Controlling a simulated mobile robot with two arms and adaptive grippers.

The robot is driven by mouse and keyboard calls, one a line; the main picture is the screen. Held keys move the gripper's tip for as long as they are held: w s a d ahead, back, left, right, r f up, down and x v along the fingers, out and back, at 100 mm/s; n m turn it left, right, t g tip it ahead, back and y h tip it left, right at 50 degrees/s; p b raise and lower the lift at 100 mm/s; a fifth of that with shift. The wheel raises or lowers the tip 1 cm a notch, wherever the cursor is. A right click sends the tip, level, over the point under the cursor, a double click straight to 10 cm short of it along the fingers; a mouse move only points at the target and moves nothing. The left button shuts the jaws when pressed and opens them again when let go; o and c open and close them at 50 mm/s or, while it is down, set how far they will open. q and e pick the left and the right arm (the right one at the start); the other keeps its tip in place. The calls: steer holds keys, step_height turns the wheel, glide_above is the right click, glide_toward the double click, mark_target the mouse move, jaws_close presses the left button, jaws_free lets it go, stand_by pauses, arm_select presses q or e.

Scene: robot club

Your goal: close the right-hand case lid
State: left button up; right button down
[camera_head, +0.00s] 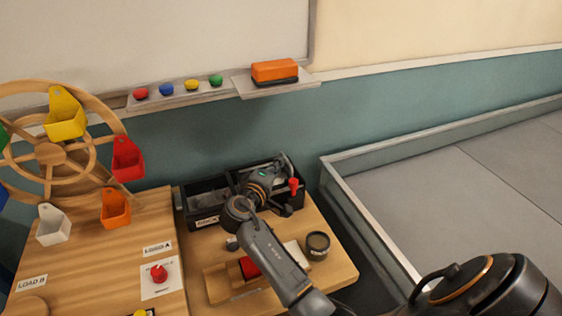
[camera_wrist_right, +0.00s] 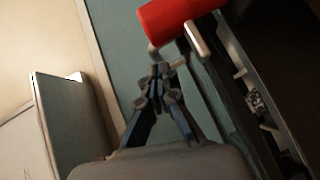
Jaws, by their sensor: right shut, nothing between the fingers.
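A black case (camera_head: 203,222) with two side-by-side bays stands against the teal wall. Its left bay is open from above. My right gripper (camera_head: 283,163) is over the right bay and hides much of it, so I cannot tell the exact angle of the right-hand lid. A red handle (camera_head: 294,185) shows at the case's right end, beside the gripper. In the right wrist view my right gripper (camera_wrist_right: 158,75) has its fingers together and empty. The red handle (camera_wrist_right: 175,18) is ahead of the tips, with a visible gap. My left gripper is out of view.
A wooden wheel (camera_head: 50,153) with coloured buckets stands at the left. A wall ledge (camera_head: 290,87) runs above the case.

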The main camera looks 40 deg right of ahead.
mark_target(289, 163)
steer(key=shift+w+f, duration=0.1)
steer(key=shift+w, duration=0.05)
steer(key=shift+a, duration=0.1)
steer(key=d, duration=0.2)
steer(key=s+d+p, duration=0.1)
steer(key=shift+d, duration=0.35)
steer(key=shift+w+a+r, duration=0.1)
steer(key=shift+r, duration=0.1)
